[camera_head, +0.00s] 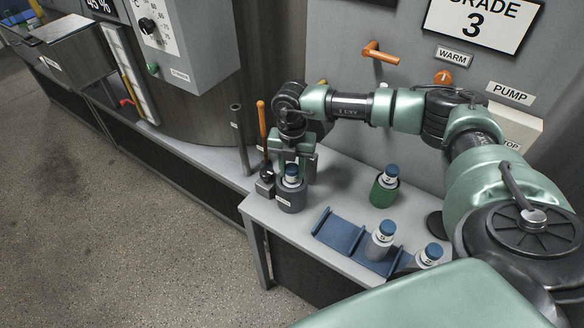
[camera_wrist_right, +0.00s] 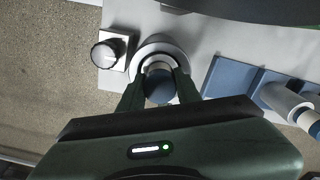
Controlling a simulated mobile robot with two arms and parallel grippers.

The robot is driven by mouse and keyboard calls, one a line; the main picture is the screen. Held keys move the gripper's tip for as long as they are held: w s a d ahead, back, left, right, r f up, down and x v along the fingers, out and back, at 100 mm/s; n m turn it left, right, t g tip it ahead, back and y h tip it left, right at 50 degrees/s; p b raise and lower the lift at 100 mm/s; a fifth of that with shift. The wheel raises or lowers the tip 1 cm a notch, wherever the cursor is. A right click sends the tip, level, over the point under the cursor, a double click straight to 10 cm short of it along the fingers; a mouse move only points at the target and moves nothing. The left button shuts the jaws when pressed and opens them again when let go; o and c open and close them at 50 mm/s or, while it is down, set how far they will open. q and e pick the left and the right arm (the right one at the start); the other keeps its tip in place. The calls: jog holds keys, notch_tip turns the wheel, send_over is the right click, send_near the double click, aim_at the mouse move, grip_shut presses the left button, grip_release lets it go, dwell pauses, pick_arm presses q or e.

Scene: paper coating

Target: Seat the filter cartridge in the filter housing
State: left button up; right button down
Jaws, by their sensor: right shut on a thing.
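My right gripper (camera_head: 292,163) points down over the front left of the bench and is shut on a white filter cartridge with a blue cap (camera_head: 291,171). In the right wrist view the fingers (camera_wrist_right: 158,84) stand on both sides of the blue cap (camera_wrist_right: 158,92). The cartridge's lower part is inside a dark grey round housing (camera_head: 290,198), whose pale rim (camera_wrist_right: 172,47) shows around it in the wrist view. I cannot tell how deep it sits. Another blue-capped cartridge (camera_head: 391,172) stands in a green housing (camera_head: 382,196). My left gripper is not in view.
A blue rack (camera_head: 340,233) lies on the bench to the right, with blue-capped cartridges (camera_head: 380,242) (camera_head: 427,257) at its right part. An orange-handled lever (camera_head: 262,125) and a dark post (camera_head: 240,140) stand close left of the grey housing. Bench edge is near.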

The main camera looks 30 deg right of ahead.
jog(key=shift+f, duration=0.1)
jog(key=c, duration=1)
grip_release()
